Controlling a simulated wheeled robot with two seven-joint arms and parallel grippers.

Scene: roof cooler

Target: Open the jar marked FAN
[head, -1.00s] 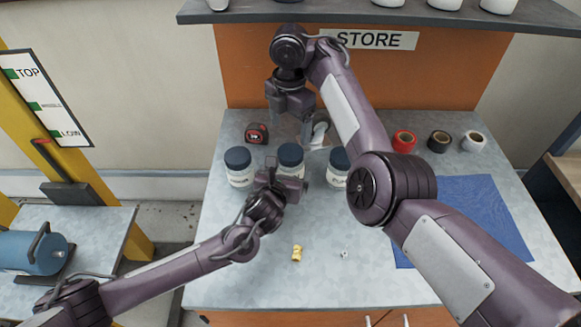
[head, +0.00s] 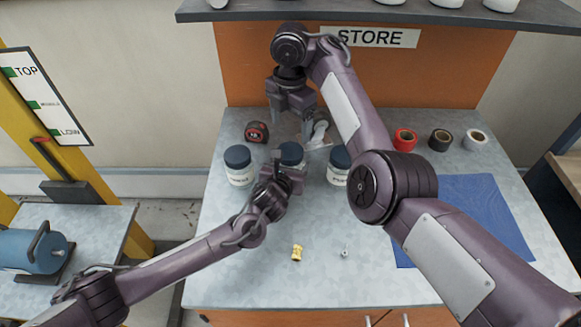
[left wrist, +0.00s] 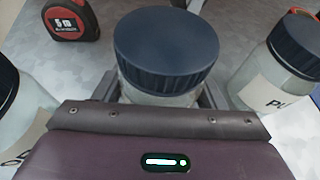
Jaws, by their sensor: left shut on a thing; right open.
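Three jars with dark blue lids stand in a row on the bench: a left jar (head: 239,165), a middle jar (head: 291,153) and a right jar (head: 338,164). My left gripper (head: 287,168) is shut around the middle jar's body, below its lid. The left wrist view shows that jar's ridged lid (left wrist: 166,48) on top, between my fingers. The middle jar's label is hidden, so I cannot read its mark. In that view the right jar (left wrist: 285,65) shows a label starting "PU". My right gripper (head: 291,127) is open and empty, pointing down behind the middle lid.
A red and black tape measure (head: 257,132) lies behind the left jar. Tape rolls (head: 440,140) and a blue mat (head: 470,215) are at the right. A small yellow item (head: 297,253) and a small metal piece (head: 344,252) lie on the clear bench front (head: 250,285).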

